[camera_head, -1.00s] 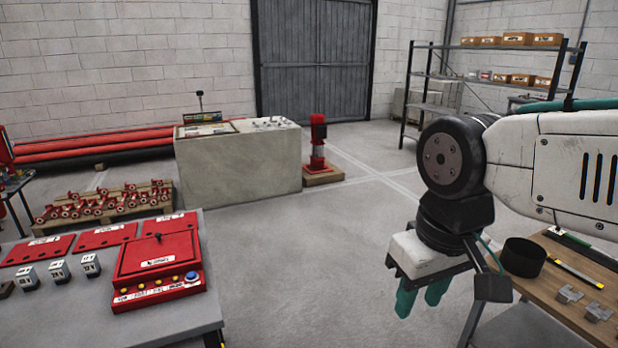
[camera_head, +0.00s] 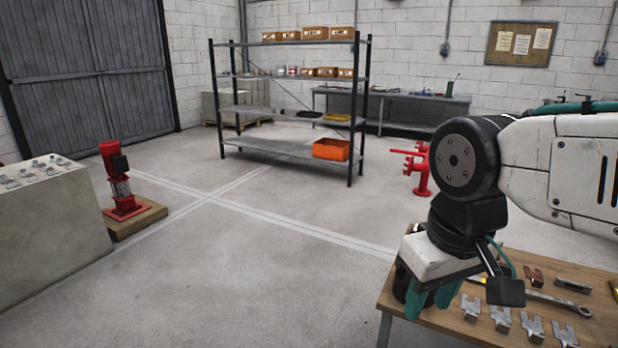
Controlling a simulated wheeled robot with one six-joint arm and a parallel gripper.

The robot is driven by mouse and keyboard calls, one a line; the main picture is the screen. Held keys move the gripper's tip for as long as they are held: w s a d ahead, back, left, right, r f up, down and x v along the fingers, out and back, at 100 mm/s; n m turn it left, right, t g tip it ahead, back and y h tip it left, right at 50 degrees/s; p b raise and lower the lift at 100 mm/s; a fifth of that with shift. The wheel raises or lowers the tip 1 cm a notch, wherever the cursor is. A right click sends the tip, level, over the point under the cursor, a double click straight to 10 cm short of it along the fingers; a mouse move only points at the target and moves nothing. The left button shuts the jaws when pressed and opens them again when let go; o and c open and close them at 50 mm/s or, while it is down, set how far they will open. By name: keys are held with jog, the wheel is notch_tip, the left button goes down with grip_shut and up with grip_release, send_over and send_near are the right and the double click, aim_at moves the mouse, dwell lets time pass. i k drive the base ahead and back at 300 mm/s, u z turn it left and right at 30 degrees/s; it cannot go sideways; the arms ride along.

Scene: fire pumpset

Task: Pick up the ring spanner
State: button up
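A silvery spanner (camera_head: 558,301) with a ring at its right end lies on the wooden table (camera_head: 397,296) at the lower right. My gripper (camera_head: 433,299) hangs over the left end of this table, to the left of the spanner. Its two teal fingers point down and stand apart, with nothing seen between them. Part of the spanner's left end is hidden behind my arm.
Several metal brackets (camera_head: 502,319) lie along the table's front. A dark cylinder (camera_head: 400,283) stands partly behind my gripper. A red pump (camera_head: 120,184), a concrete block (camera_head: 50,240) and a shelf rack (camera_head: 290,150) stand farther off. The floor between is clear.

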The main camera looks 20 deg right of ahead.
aim_at(552, 299)
jog(key=z, duration=1.1)
jog(key=i, duration=1)
jog(key=z, duration=0.85)
